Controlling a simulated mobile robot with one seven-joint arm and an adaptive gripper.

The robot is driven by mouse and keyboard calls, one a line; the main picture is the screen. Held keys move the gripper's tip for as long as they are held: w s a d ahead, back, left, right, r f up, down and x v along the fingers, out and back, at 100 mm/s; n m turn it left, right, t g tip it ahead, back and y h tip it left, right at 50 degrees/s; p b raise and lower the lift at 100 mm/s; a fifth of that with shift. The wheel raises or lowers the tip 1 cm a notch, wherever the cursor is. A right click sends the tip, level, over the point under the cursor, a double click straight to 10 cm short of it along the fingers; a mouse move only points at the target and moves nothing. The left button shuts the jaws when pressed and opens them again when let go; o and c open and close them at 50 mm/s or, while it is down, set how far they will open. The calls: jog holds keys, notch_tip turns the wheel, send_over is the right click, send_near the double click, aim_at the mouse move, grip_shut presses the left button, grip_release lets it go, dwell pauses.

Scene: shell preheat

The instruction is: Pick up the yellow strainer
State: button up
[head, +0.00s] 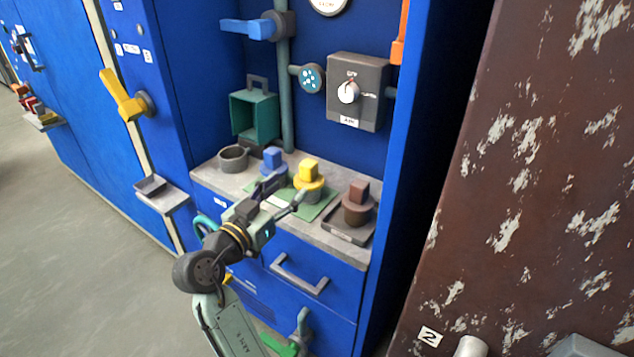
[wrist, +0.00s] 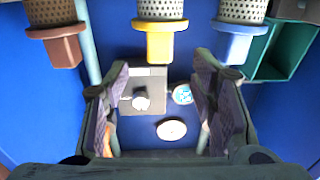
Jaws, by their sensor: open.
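The yellow strainer (head: 309,178) stands on a green mat (head: 318,209) on the grey counter, its blocky yellow grip upward. In the wrist view the yellow strainer (wrist: 160,42) appears upside down at the top centre, with a perforated grey body. My gripper (head: 283,193) is open and empty, in front of the strainer and apart from it. In the wrist view my gripper's (wrist: 163,85) two fingers are spread, with the strainer lying beyond the gap between them.
A blue strainer (head: 273,160) stands to the left and a brown strainer (head: 357,205) on a dark tray (head: 345,232) to the right. A grey ring-shaped cup (head: 233,158), a green box (head: 254,117) and a knob box (head: 358,92) are nearby. Blue cabinet walls flank the counter.

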aim_at(305, 172)
jog(key=p+x, duration=0.2)
jog(key=x, duration=0.6)
jog(key=shift+w+d+r+p, duration=0.15)
jog(key=shift+p, duration=0.15)
jog(key=shift+w+d, duration=0.2)
jog(key=shift+w, duration=0.2)
jog(key=shift+c, duration=0.6)
grip_shut()
